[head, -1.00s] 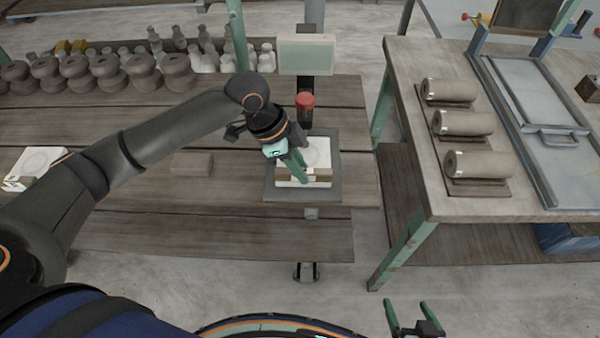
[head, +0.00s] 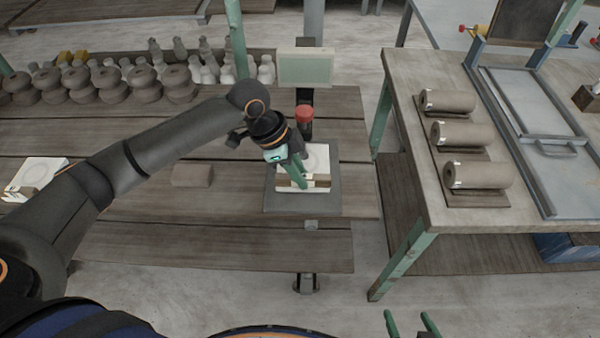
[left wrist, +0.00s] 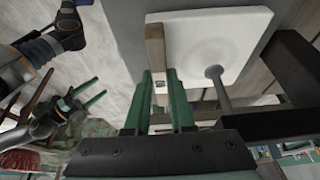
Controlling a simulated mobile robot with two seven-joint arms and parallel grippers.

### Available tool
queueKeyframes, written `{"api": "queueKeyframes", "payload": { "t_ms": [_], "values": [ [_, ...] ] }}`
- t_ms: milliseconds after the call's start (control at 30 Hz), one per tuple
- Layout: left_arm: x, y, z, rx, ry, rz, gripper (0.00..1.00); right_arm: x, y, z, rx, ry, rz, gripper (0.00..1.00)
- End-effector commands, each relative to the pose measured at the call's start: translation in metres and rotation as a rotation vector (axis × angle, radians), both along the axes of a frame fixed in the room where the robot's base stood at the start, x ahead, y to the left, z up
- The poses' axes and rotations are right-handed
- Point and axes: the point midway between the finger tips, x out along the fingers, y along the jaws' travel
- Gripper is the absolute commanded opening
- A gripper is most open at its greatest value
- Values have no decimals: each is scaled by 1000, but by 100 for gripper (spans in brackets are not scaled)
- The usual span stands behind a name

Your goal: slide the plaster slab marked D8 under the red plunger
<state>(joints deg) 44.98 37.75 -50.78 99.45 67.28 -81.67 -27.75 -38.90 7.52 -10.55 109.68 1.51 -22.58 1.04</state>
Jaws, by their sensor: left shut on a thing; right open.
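The white plaster slab (head: 317,156) with a wooden strip on its near edge lies on a dark grey plate (head: 329,201). The red plunger (head: 304,114) stands at the slab's far side. My left gripper (head: 302,185) is shut on the wooden strip. In the left wrist view the fingers (left wrist: 160,80) straddle the strip (left wrist: 155,50), which has a small mark I cannot read. There a thin grey rod (left wrist: 221,92) ends over the white slab (left wrist: 218,38); I cannot tell whether it touches. My right gripper (head: 411,324) is open and empty at the bottom edge.
Another white slab (head: 38,172) lies at the table's left end. A grey-brown block (head: 192,175) sits between it and the plate. A pale screen (head: 305,67) stands behind the plunger. Jars and bottles (head: 145,84) line the back. A side table (head: 405,85) with clay rolls is at right.

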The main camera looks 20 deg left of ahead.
Motion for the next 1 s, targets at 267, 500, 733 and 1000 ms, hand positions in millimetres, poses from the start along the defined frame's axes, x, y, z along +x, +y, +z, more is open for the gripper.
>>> {"api": "queueKeyframes", "payload": {
  "t_ms": [267,500,733,1000],
  "values": [
    [6,1,0,-2,-3,-1,0,0,0,3,0,0,0,92],
    [6,1,0,-2,-3,-1,31,0,0,2,0,0,0,92],
    [6,1,-1,-1,-2,-1,57,0,0,2,0,1,0,92],
    [5,2,-1,2,2,1,57,0,0,2,0,1,0,92]
  ]
}}
